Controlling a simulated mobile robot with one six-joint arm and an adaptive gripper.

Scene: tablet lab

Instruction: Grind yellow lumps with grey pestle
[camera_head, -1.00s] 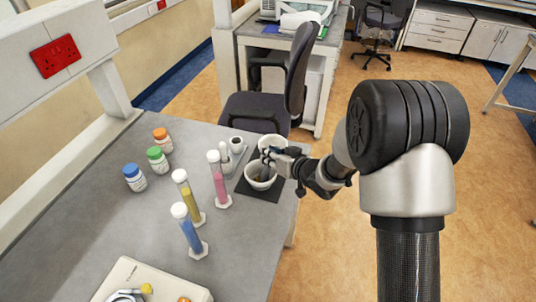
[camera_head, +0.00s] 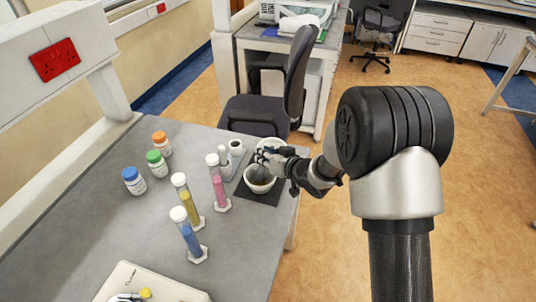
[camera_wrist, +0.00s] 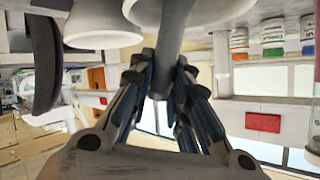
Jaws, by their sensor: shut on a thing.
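My gripper (camera_head: 268,158) is shut on the grey pestle (camera_wrist: 176,28), which also shows in the wrist view between the fingers. The pestle points down into a white bowl (camera_head: 260,187) on a dark mat, at the table's right edge. The bowl shows at the top of the wrist view, which looks upside down (camera_wrist: 205,12). A second white bowl (camera_head: 266,143) stands just behind, partly hidden by my gripper. I cannot make out the yellow lumps; the bowl's inside is small and partly covered.
Tubes with pink (camera_head: 220,188), yellow (camera_head: 188,208) and blue (camera_head: 191,240) contents stand left of the mat (camera_head: 262,200). Capped bottles (camera_head: 157,165) stand farther left. A white balance (camera_head: 130,278) lies at the front. A chair (camera_head: 255,112) is behind the table.

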